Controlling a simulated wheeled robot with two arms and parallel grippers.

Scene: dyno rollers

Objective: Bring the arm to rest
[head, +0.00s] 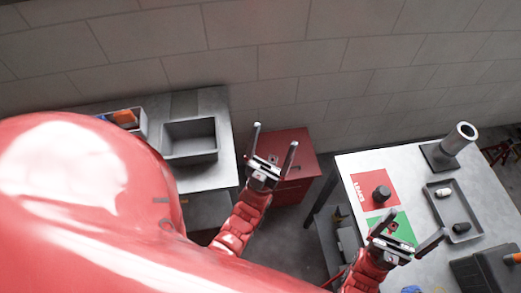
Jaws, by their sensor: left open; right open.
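My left gripper (272,147) is open and empty, its two fingers spread and pointing up in the picture. It is seen in front of a red cabinet, and I cannot tell its height above it. My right gripper (412,226) is open, with its fingers over the near left part of the right-hand table (345,162). Its jaws look empty. Both arms are red and come in from the bottom. A large red surface fills the lower left and hides what lies behind it.
A red cabinet (300,143) stands between two tables. The left table holds a grey bin (190,140). The right table holds a red and green mat (363,189) with a dark knob (381,194), a tray (472,219) with small parts, a metal cylinder (452,143) and a black case (485,272).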

